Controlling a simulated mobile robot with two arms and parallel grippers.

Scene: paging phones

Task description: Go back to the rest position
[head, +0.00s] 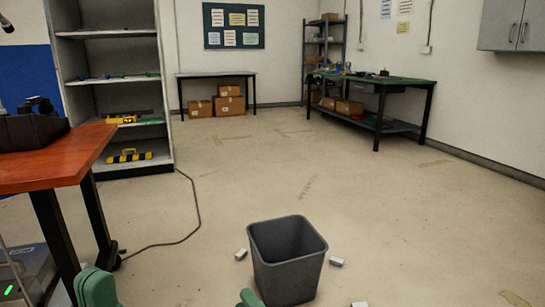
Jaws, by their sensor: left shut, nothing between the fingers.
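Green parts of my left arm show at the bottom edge. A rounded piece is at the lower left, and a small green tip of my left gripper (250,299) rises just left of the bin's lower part. The gripper is shut and nothing shows in it; most of it is cut off by the frame. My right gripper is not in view.
A grey bin (287,274) stands in front of me, small white blocks (336,261) around it. A red-brown table (60,160) bearing a black device (32,128) is at left, near a shelf (118,88). A workbench (375,85) stands at back right. Mid-floor is clear.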

